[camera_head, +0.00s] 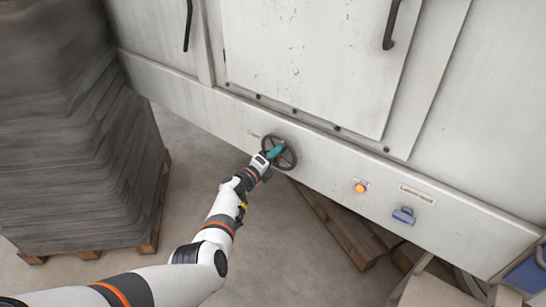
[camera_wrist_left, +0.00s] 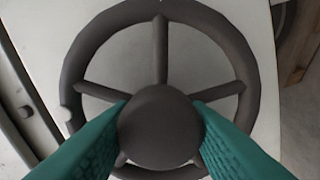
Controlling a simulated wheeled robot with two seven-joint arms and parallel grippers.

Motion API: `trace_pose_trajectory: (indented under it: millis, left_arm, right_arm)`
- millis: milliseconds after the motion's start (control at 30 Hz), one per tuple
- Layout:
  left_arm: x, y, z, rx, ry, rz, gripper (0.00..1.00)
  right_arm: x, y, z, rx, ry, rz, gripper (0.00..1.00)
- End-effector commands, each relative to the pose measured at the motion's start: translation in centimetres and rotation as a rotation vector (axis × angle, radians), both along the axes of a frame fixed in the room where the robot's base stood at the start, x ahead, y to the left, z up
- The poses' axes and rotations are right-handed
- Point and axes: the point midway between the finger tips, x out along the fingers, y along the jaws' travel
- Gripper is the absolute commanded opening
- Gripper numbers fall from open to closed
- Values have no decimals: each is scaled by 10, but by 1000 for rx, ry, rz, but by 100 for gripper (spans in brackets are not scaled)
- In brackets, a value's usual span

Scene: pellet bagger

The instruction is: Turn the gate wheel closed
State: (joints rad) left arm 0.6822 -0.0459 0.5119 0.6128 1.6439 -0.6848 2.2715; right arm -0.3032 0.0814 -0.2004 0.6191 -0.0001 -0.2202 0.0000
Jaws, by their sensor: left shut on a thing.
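The gate wheel (camera_head: 279,152) is a dark spoked handwheel on the lower front panel of the white machine. In the left wrist view the wheel (camera_wrist_left: 160,58) fills the picture, with its rim, several spokes and round hub (camera_wrist_left: 160,127). My left gripper (camera_head: 275,153) reaches the wheel's middle. In the left wrist view its green fingers (camera_wrist_left: 160,130) are on either side of the hub, shut on it. The lower part of the rim is partly hidden behind the fingers. My right gripper is not in view.
An orange button (camera_head: 360,187) and a blue part (camera_head: 403,215) sit on the panel right of the wheel. A stack of grey bags (camera_head: 75,130) on a pallet (camera_head: 150,240) stands at left. Another wooden pallet (camera_head: 345,225) lies under the machine. The floor between is clear.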

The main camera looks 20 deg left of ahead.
Motion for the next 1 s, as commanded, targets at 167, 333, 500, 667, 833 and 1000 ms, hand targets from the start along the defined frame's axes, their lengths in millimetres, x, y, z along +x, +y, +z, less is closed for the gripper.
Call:
trace_pose_trajectory:
  millis: [167,333,500,667,833,1000]
  left_arm:
    - [-1,-1,0,-130,50,-3,0]
    - [-1,-1,-1,-223,84,-3,0]
    - [-1,-1,-2,-281,105,-3,0]
    - [-1,-1,-2,-310,116,-2,0]
    - [-1,-1,-3,-320,120,-2,0]
    - [-1,-1,-3,-321,120,-2,0]
  right_arm:
    - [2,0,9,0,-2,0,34]
    - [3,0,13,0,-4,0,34]
    - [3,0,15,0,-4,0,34]
    - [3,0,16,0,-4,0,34]
    - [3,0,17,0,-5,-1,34]
    - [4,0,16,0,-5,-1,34]
